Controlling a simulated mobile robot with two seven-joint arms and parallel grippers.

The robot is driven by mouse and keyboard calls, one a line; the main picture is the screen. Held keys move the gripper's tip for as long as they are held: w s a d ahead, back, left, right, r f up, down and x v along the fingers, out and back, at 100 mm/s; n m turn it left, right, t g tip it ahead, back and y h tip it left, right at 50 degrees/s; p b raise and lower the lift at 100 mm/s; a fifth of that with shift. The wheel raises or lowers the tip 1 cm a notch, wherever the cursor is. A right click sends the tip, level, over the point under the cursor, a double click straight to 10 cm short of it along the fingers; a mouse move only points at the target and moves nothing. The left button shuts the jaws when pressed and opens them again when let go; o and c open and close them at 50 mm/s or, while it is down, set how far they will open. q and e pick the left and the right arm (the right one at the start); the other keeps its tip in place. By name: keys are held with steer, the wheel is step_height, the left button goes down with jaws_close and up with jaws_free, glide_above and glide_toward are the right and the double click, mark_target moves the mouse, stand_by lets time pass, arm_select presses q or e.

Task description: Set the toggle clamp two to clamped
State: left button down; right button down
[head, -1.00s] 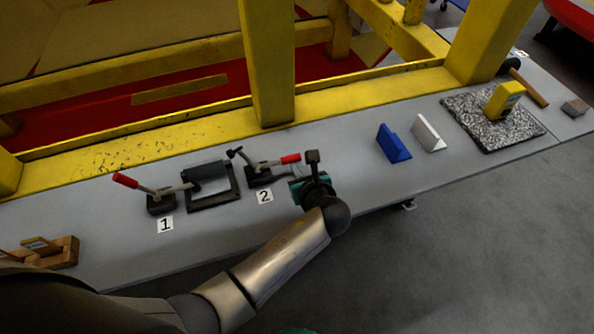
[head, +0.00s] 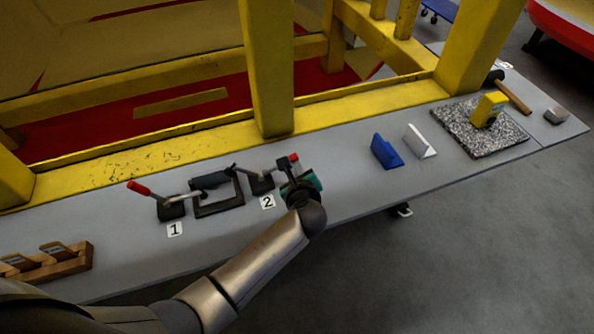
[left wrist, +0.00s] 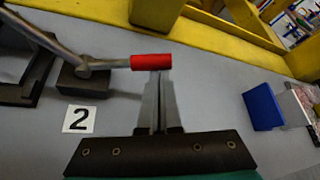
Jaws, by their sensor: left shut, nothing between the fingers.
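Toggle clamp two (head: 262,181) stands on the grey bench behind the label 2 (head: 267,201). Its red handle tip (head: 294,158) shows just beyond my left gripper (head: 288,169). In the left wrist view the clamp's dark base (left wrist: 84,77) is at the left, and its lever runs right to the red grip (left wrist: 151,62). My left gripper (left wrist: 158,78) is shut and empty, with its fingertips at the red grip. I cannot tell if they touch it. The gripper partly hides the handle in the head view. My right gripper is not in view.
Toggle clamp one (head: 171,207) with a red handle and a black frame (head: 218,193) stand to the left. A yellow post (head: 268,70) rises behind the clamps. Blue (head: 386,151) and white (head: 420,142) blocks stand to the right, with clear bench between.

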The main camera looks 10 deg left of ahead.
arm_select(q)
steer(key=shift+s+a+r+n+t+h, duration=0.1)
steer(key=shift+a+r+n+t+h, duration=0.15)
steer(key=shift+r, duration=0.15)
steer(key=shift+s+a+r+n+t+h, duration=0.1)
steer(key=shift+r+n+t+h, duration=0.05)
steer(key=shift+r+n+h, duration=0.15)
steer(key=shift+a+r+n, duration=0.15)
steer(key=shift+r+n, duration=0.1)
steer(key=shift+r, duration=0.05)
steer(key=s+a+r+n+t, duration=0.1)
steer(key=a+r+n+t+h, duration=0.1)
steer(key=r, duration=0.1)
steer(key=shift+s+a+n+h, duration=0.15)
steer(key=shift+s+n+h, duration=0.1)
steer(key=shift+s+n, duration=0.15)
steer(key=shift+a, duration=0.1)
